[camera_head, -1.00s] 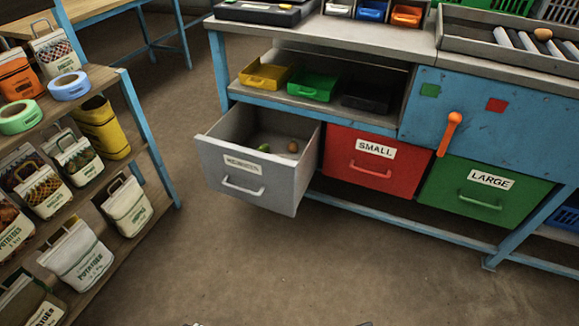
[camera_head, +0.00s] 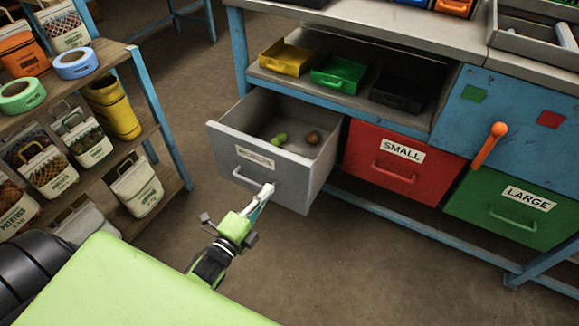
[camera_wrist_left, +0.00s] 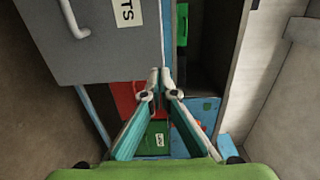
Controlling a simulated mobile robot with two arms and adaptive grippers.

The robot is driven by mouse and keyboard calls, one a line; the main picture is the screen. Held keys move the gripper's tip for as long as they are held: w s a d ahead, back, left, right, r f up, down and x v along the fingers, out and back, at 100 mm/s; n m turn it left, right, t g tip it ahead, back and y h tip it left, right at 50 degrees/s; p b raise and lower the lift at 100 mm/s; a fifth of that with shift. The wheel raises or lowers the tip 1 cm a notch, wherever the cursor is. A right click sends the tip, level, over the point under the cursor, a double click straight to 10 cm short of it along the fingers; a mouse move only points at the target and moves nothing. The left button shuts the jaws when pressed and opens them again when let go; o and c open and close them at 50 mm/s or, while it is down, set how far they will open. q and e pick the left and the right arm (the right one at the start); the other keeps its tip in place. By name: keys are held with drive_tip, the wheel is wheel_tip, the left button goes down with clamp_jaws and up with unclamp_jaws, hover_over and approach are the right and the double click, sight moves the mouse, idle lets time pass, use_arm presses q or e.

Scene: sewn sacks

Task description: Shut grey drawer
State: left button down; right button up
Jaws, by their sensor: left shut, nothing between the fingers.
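The grey drawer (camera_head: 285,172) is pulled out of the bench at the left of the head view, with its label and handle (camera_head: 253,177) on the front. A few small green and brown items (camera_head: 295,138) lie inside it. My left gripper (camera_head: 268,187) is shut and empty, its tips close to the right part of the drawer front. In the left wrist view the grey drawer front (camera_wrist_left: 105,40) fills the upper left, and the shut fingertips (camera_wrist_left: 160,75) are near its lower right corner. I cannot tell whether they touch it. My right gripper is not in view.
A red drawer marked SMALL (camera_head: 400,162) and a green drawer marked LARGE (camera_head: 515,208) sit shut to the right. An orange lever (camera_head: 489,145) is on the blue panel. A shelf with sacks and tape rolls (camera_head: 75,63) stands left. The floor in front is clear.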

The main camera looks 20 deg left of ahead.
sight(290, 161)
use_arm(q)
drive_tip(key=w, duration=0.3)
drive_tip(key=w+b, duration=0.1)
drive_tip(key=w, duration=0.5)
drive_tip(key=shift+w+d+f, duration=0.1)
drive_tip(key=shift+w+d, duration=0.2)
drive_tip(key=shift+d, duration=0.05)
drive_tip(key=shift+w+b, duration=0.3)
drive_tip(key=shift+w, duration=0.15)
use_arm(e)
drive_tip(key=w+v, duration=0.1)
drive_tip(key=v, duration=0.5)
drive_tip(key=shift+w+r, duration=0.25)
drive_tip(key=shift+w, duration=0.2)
